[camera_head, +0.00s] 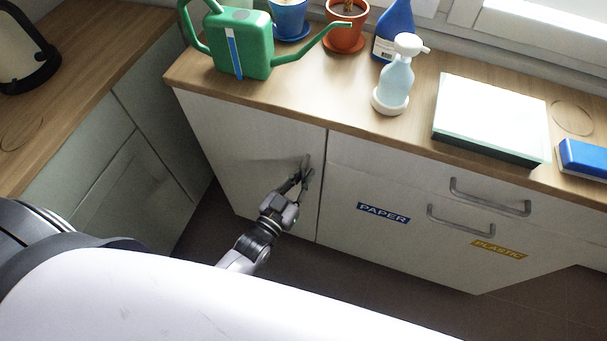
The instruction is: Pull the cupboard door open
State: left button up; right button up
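The cupboard door (235,140) is a pale grey panel at the left of the counter front, and it looks closed, flush with the unit. Its small dark handle (308,160) sits near the door's upper right edge. My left gripper (305,176) is at this handle, with its fingers reaching up to it. The fingertips are small and overlap the handle, so I cannot tell whether they are closed on it. My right gripper is not in view.
To the right are a drawer and a front with bar handles (490,197) and PAPER (383,213) and PLASTIC (498,250) labels. A green watering can (240,45), a spray bottle (396,80) and a white-topped box (490,115) stand on the counter. Side cabinets (120,170) border the left.

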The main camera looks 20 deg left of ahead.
pick_arm(q)
grip_shut()
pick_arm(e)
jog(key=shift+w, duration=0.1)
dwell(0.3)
